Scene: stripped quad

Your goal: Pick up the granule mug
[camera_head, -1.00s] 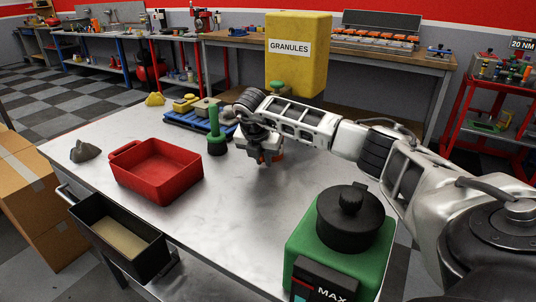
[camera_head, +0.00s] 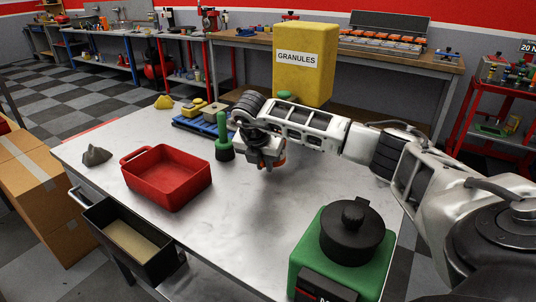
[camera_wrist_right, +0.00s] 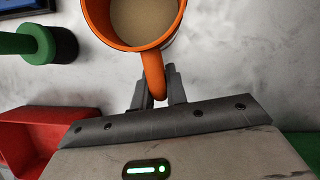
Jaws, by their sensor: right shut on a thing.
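The granule mug (camera_wrist_right: 143,20) is orange and upright, with pale tan contents inside, in the right wrist view. Its handle (camera_wrist_right: 153,75) lies between the two fingers of my right gripper (camera_wrist_right: 156,88), which is shut on it. In the head view the right gripper (camera_head: 264,164) is over the metal table, and only a small orange bit of the mug (camera_head: 281,163) shows beside it; the rest is hidden. I cannot tell whether the mug touches the table. My left gripper is not in view.
A red bin (camera_head: 166,178), a green-handled tool (camera_head: 224,140) and a blue tray (camera_head: 199,125) are on the table (camera_head: 240,225). A yellow granules container (camera_head: 302,70) stands behind. An open drawer (camera_head: 129,240) sticks out at left.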

